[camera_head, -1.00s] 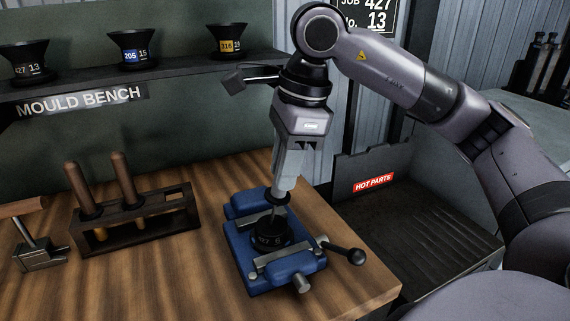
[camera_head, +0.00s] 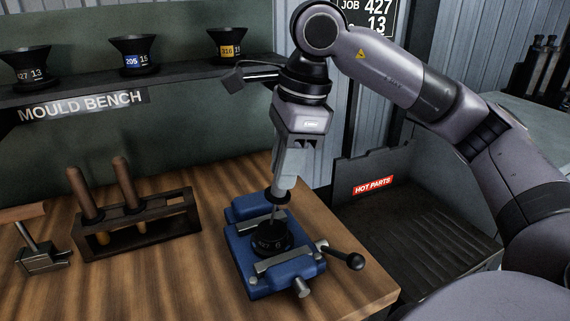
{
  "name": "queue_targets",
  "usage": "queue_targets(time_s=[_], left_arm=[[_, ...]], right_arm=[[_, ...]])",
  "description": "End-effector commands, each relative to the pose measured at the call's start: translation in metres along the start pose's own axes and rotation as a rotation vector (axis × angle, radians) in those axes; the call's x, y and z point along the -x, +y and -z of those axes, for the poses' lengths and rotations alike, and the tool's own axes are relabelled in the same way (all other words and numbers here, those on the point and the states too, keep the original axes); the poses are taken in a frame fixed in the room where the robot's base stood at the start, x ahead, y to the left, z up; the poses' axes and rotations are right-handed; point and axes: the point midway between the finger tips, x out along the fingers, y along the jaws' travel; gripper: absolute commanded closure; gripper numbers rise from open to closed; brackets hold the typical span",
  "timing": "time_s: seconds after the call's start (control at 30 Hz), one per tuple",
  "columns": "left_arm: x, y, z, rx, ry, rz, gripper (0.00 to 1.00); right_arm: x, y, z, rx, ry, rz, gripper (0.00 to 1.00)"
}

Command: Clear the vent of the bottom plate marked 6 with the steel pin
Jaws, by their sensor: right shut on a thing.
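The bottom plate (camera_head: 270,243) is a small dark round piece with pale markings on its side, too small to read surely. It sits clamped between the jaws of the blue vise (camera_head: 280,278). My right gripper (camera_head: 281,184) points down above it and is shut on the steel pin (camera_head: 275,213). The pin is upright, with a dark collar just below the fingers. Its thin shaft reaches down to the top of the plate; whether its tip is inside a vent cannot be told. My left gripper is not in view.
A dark wooden rack (camera_head: 140,228) with two wooden-handled tools stands left of the vise, and a mallet-like tool (camera_head: 40,252) at far left. Several black funnels stand on the shelf (camera_head: 180,75) behind. A HOT PARTS bin (camera_head: 400,225) lies to the right. The front bench is clear.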

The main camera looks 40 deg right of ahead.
Motion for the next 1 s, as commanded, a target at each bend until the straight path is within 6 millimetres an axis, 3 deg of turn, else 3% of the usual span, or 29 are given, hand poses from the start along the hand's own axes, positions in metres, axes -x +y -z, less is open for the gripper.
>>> queue_targets(time_s=[0.6, 1.0], left_arm=[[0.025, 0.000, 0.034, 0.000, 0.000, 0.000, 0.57], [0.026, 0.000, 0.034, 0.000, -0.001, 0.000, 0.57]], right_arm=[[0.053, -0.004, -0.010, -0.001, -0.002, 0.002, 1.00], [0.055, -0.004, -0.010, -0.001, -0.002, 0.003, 1.00]])
